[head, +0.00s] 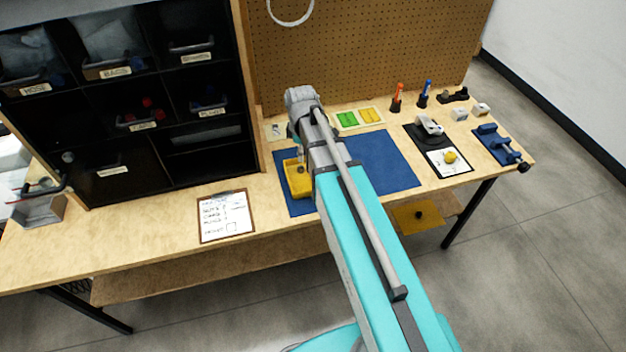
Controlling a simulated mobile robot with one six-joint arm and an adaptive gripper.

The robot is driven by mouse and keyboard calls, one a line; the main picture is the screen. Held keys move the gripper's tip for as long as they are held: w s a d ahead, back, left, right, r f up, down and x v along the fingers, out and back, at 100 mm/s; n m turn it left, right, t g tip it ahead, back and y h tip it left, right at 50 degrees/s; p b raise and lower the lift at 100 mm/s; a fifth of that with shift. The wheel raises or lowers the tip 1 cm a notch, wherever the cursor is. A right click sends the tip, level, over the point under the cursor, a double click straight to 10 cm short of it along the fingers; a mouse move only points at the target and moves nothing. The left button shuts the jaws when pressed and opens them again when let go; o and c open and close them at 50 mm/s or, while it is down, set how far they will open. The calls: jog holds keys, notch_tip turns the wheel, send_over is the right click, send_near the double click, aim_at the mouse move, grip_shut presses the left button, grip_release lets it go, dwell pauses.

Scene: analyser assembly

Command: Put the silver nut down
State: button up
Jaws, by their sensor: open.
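My arm reaches from the bottom of the head view over the bench to the blue mat (390,165). My gripper (300,158) is small and mostly hidden by my wrist and arm; it points down over the yellow tray (298,188) at the mat's left side. It is open. A small dark spot shows at the tray's far end, too small to name. I cannot make out the silver nut in this view. It may be hidden by my arm or inside the tray.
A black bin cabinet (125,172) stands on the left of the bench. A clipboard (226,215) lies left of the mat. Green and yellow pieces (358,118), a white card with a yellow part (449,161) and a blue vise (497,145) are on the right. A pegboard (370,50) rises behind.

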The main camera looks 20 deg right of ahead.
jog(key=s+m, duration=1.2)
jog(key=shift+s+m, duration=0.15)
jog(key=shift+m, duration=0.25)
jog(key=shift+o, duration=0.3)
jog(key=shift+s, duration=0.15)
